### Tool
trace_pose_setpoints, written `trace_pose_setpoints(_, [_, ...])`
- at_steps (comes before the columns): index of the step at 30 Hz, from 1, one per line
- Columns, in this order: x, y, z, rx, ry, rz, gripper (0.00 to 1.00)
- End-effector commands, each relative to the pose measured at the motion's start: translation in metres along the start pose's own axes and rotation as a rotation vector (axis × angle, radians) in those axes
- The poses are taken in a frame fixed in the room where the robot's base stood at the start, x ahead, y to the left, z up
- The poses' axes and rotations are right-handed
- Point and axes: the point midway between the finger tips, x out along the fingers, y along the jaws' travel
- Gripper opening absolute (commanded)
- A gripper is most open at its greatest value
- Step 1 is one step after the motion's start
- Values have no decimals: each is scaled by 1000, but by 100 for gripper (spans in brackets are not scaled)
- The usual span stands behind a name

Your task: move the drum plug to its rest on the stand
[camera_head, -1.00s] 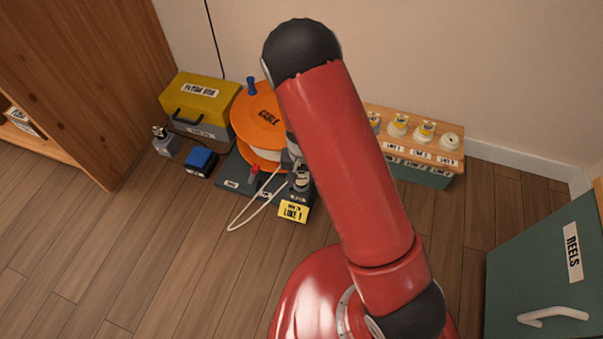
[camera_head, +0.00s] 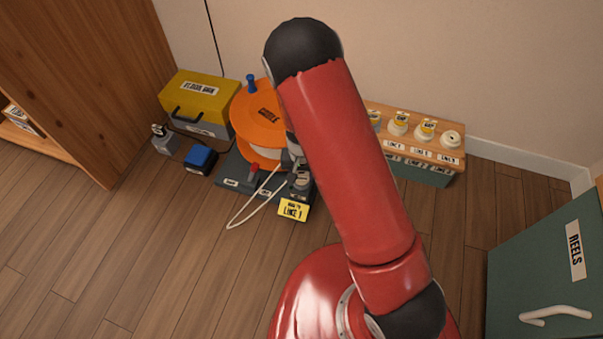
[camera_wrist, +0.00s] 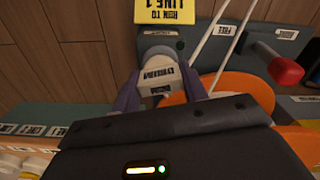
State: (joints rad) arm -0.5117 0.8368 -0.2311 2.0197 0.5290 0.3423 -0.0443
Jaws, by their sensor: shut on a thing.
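In the wrist view, my gripper (camera_wrist: 158,92) is shut on a pale grey plug-like body (camera_wrist: 158,78) with a small printed label, which I take to be the drum plug. In the head view, the orange cable drum (camera_head: 258,112) stands on the dark stand (camera_head: 232,177), which has a red lever (camera_head: 254,170) and small labels. A white cord (camera_head: 245,217) loops out in front of the stand. My arm hides part of the drum and most of my gripper.
A yellow "LINE 1" tag (camera_head: 293,209) is at the stand's front right. A yellow case (camera_head: 200,95), a blue box (camera_head: 201,160) and a small grey item (camera_head: 164,141) are to the left. A wooden rack (camera_head: 458,153) with several white-and-yellow fittings is right. Floor in front is clear.

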Motion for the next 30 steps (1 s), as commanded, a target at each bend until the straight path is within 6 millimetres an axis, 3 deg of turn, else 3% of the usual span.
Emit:
trace_pose_setpoints(8, [7,0,0,0,0,0,16])
trace_pose_setpoints(9, [5,0,0,0,0,0,48])
trace_pose_setpoints(14, [5,0,0,0,0,0,68])
trace_pose_setpoints(20, [5,0,0,0,0,0,67])
trace_pose_setpoints(23, [5,0,0,0,0,0,54])
trace_pose_setpoints(30, [5,0,0,0,0,0,54])
